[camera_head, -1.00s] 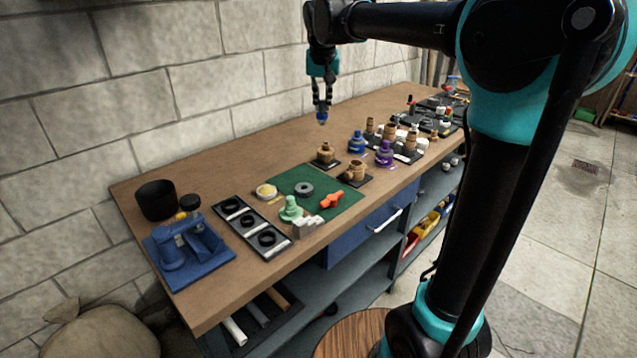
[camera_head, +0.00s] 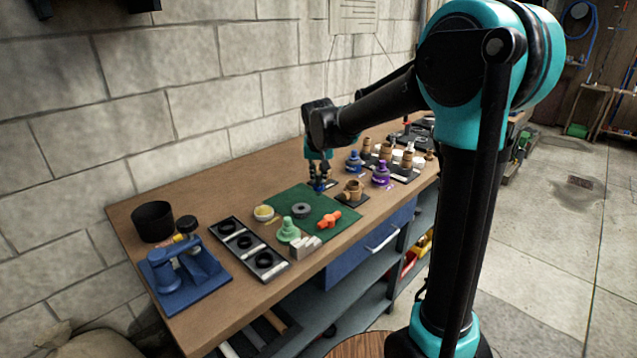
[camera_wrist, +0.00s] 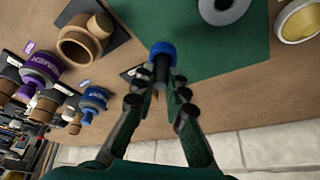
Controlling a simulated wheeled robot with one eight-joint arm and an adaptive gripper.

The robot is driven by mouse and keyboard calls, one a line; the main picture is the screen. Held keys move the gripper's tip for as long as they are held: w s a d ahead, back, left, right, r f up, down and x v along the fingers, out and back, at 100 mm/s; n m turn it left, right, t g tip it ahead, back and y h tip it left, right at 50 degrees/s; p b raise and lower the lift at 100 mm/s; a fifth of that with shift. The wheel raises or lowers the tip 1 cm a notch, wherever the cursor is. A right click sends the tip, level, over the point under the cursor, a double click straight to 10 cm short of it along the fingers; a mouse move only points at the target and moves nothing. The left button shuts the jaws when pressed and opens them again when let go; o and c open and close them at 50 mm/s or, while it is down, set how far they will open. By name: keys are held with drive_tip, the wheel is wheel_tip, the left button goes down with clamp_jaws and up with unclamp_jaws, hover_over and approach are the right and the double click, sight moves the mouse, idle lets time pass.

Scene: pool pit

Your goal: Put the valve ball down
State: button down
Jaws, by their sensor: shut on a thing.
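My gripper (camera_head: 319,180) is shut on a small blue-ended piece (camera_wrist: 162,49), taken to be the valve ball, with a dark stem between the fingertips in the wrist view. In the head view it points down, low at the far right corner of the green mat (camera_head: 285,207). In the wrist view the blue end overlaps the mat's edge (camera_wrist: 200,55). I cannot tell whether the piece touches the surface. A black pad (camera_wrist: 131,73) lies beside the fingers and is partly hidden.
A brass fitting (camera_head: 353,190) on a pad stands right of the gripper, with blue (camera_head: 354,162) and purple (camera_head: 381,174) fittings beyond. The mat bears a grey ring (camera_head: 301,210), orange handle (camera_head: 329,219) and green part (camera_head: 288,231). A block wall runs behind the bench.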

drive_tip(key=shift+f, duration=1.25)
drive_tip(key=shift+f, duration=0.15)
drive_tip(key=c, duration=1.6)
unclamp_jaws()
drive_tip(key=shift+o, duration=0.2)
drive_tip(key=v, duration=1.2)
drive_tip(key=s+d+f, duration=0.3)
drive_tip(key=d, duration=0.1)
drive_tip(key=s+d+f, duration=0.3)
drive_tip(key=d+f, duration=0.1)
drive_tip(key=s+d+f, duration=0.3)
drive_tip(key=d, duration=0.1)
drive_tip(key=shift+s+d+f, duration=0.1)
drive_tip(key=shift+s+f, duration=0.1)
drive_tip(key=shift+s, duration=0.1)
drive_tip(key=s+d+f, duration=0.3)
drive_tip(key=s+f, duration=0.2)
drive_tip(key=s, duration=0.2)
drive_tip(key=s+d+f, duration=0.4)
drive_tip(key=s+f, duration=0.2)
drive_tip(key=s, duration=0.1)
drive_tip(key=shift+s+f, duration=0.25)
drive_tip(key=shift+s, duration=0.1)
